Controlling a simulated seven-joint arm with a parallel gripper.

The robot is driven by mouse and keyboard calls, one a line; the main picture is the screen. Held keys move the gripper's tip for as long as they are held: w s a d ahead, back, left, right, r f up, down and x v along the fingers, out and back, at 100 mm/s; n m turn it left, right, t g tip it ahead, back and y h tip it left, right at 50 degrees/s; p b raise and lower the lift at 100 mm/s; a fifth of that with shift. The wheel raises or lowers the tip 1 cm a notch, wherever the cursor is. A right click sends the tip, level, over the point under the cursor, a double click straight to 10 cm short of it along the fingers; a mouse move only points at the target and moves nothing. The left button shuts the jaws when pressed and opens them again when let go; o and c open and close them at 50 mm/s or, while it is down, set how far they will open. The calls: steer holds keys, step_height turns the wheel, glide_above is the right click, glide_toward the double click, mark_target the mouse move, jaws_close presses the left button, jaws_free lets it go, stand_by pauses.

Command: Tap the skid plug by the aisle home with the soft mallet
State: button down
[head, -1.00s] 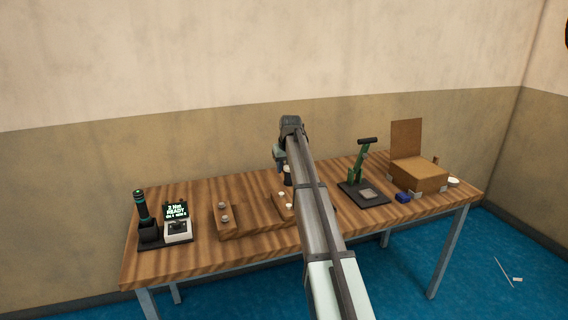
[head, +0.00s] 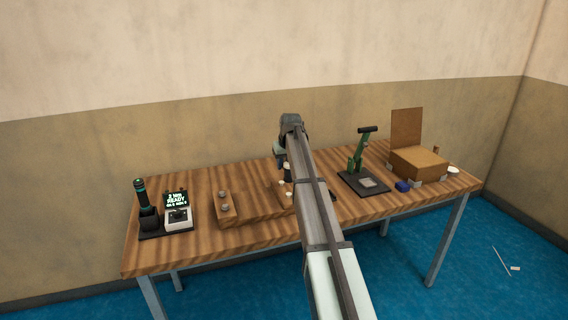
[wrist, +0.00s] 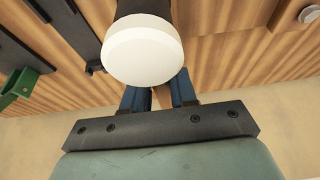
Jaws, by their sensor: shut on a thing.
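My gripper (wrist: 160,97) has blue fingers, shut on the soft mallet (wrist: 143,50), which has a dark body and a round white face. The white face is close to the wrist camera and hides what lies behind it. In the head view the dark mallet (head: 288,171) hangs over the middle of the table. Small white-topped plugs (head: 281,184) stand just below it on a wooden block, partly hidden by my arm. I cannot tell which plug is by the aisle, or whether the mallet touches one.
A wooden block with two grey plugs (head: 223,194) is to the left. A driver stand (head: 147,218) and lit READY box (head: 179,213) are at far left.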

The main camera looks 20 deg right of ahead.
stand_by(0.3)
step_height(320, 180, down, 6)
steer(key=shift+r, duration=2.6)
steer(key=shift+r, duration=1.75)
steer(key=shift+f, duration=0.1)
steer(key=shift+f, duration=1.25)
steer(key=shift+f, duration=0.25)
